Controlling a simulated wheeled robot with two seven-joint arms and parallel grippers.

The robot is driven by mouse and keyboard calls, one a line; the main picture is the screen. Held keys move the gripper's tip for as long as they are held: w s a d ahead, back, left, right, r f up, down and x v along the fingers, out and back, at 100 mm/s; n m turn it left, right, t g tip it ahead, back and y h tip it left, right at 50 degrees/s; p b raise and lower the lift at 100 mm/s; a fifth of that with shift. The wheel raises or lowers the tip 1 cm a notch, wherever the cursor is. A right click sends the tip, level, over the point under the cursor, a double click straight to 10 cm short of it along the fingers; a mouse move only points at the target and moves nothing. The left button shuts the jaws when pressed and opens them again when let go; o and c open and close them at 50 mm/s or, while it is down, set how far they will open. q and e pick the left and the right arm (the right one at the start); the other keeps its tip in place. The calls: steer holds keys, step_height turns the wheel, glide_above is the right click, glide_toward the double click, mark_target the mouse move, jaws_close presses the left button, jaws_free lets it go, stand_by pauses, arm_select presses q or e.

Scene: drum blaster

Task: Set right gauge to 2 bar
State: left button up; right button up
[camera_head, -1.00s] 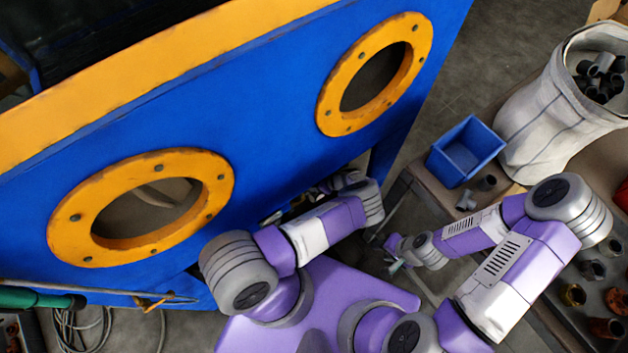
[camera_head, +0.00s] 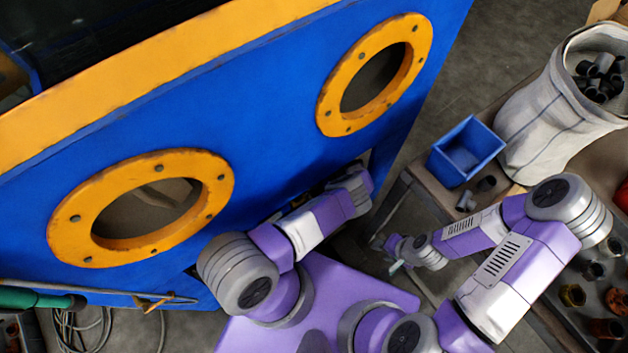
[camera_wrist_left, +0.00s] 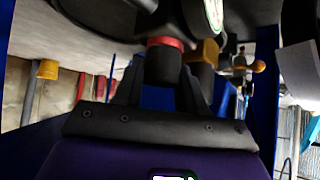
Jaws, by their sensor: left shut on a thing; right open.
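In the left wrist view, a black knob with a red ring (camera_wrist_left: 164,55) stands between the fingers of my left gripper (camera_wrist_left: 160,95), which is shut on it. Part of a round gauge (camera_wrist_left: 214,14) with a white face and a green edge shows at the top, cut off; its reading cannot be told. In the head view my left wrist reaches to the lower edge of the blue cabinet (camera_head: 270,130), and the left fingers are hidden. My right gripper (camera_head: 394,264) is open and empty, low beside the bench.
The cabinet has two orange-ringed holes (camera_head: 62,232). A blue bin (camera_head: 466,150) and a white sack of dark pipe pieces (camera_head: 555,115) stand on the right. In the left wrist view, a yellow fitting (camera_wrist_left: 207,52) sits close right of the knob.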

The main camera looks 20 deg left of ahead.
stand_by(0.3)
arm_select(q)
steer(key=o, duration=1)
